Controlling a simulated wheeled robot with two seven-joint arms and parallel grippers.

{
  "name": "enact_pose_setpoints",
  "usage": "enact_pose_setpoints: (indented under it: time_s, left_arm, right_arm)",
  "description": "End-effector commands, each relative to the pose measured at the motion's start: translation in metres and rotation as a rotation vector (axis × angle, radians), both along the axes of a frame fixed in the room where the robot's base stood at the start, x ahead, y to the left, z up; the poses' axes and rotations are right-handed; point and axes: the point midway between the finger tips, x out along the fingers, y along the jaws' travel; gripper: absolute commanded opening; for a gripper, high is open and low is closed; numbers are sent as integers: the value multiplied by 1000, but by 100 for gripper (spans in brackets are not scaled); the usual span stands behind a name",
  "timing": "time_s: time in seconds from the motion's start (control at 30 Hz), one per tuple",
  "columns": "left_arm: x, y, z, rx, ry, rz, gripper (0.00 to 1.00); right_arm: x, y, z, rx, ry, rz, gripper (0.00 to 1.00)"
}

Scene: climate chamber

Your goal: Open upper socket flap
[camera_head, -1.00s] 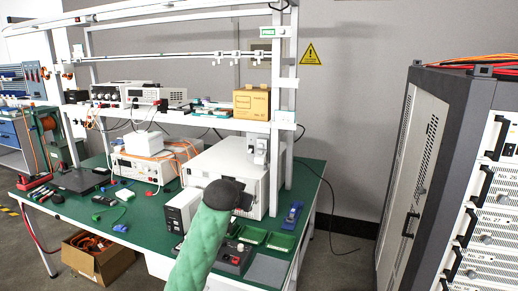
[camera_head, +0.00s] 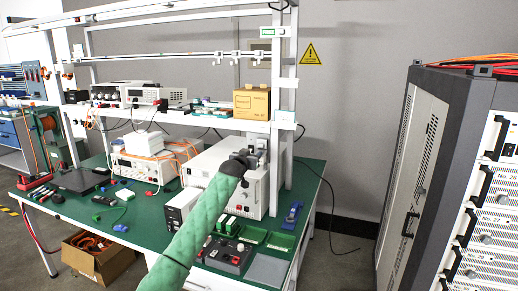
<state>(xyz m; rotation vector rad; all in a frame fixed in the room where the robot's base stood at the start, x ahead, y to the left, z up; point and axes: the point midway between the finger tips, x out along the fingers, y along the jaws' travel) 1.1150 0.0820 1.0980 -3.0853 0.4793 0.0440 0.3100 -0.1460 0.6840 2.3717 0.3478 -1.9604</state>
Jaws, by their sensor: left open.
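The light grey socket unit (camera_head: 263,143) is mounted low on the white rack upright, just behind the big white chamber box. Its upper part shows; the lower part is largely hidden behind my gripper. Whether the upper flap is open or closed is too small to tell. My left arm, in a green sleeve, reaches up from the bottom. My left gripper (camera_head: 248,158) is dark, open and small in view, directly in front of the lower part of the socket unit. I cannot tell whether it touches. My right gripper is not in view.
The white chamber box (camera_head: 212,165) stands on the green bench (camera_head: 140,222) behind my arm. A cardboard box (camera_head: 252,104) sits on the shelf above. Green trays (camera_head: 281,240) lie at the bench's right end. A grey cabinet (camera_head: 410,165) stands at right, with free floor between.

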Motion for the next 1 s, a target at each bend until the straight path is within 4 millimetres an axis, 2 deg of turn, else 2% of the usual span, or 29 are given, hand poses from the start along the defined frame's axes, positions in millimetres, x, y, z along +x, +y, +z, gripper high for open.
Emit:
enact_pose_setpoints:
  time_s: [0.23, 0.63, 0.87, 1.0]
  left_arm:
    - [11, -5, 8, -25, -25, -6, 44]
    - [57, -20, 7, -24, -24, -6, 44]
    - [71, -24, 6, -23, -25, -6, 44]
    - [73, -25, 6, -23, -24, -5, 44]
  right_arm:
    - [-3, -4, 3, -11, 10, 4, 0]
    - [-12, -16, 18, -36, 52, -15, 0]
    - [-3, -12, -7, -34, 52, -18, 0]
    - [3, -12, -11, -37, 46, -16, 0]
